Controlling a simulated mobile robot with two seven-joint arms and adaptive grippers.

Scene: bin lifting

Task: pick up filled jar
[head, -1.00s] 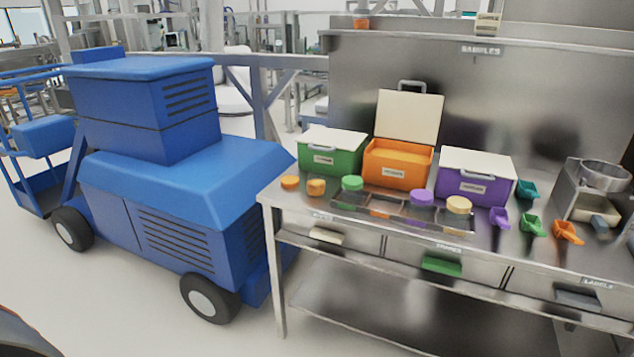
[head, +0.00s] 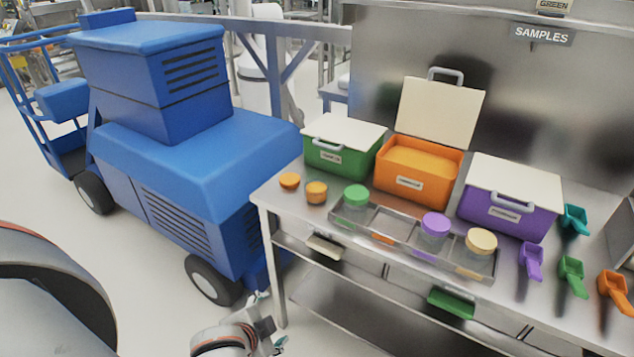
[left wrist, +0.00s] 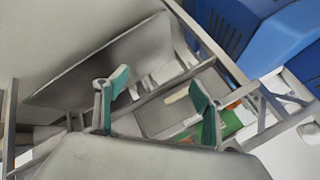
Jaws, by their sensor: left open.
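A small jar with orange contents (head: 316,193) stands upright near the left end of the steel table (head: 277,197). An orange lid or disc (head: 289,180) lies beside it to the left. My left gripper (head: 269,325) is at the bottom of the head view, in front of and below the table's left corner, apart from the jar. In the left wrist view its teal-padded fingers (left wrist: 158,88) are spread with nothing between them. I cannot pick out the jar in that view. My right gripper is not in view.
A tray (head: 379,240) holds jars with green (head: 356,195), purple (head: 435,224) and cream (head: 481,241) lids. Green (head: 342,158), orange (head: 413,189) and purple (head: 505,216) bins stand behind; the orange one is open. Several scoops lie right. A blue vehicle (head: 190,150) stands left.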

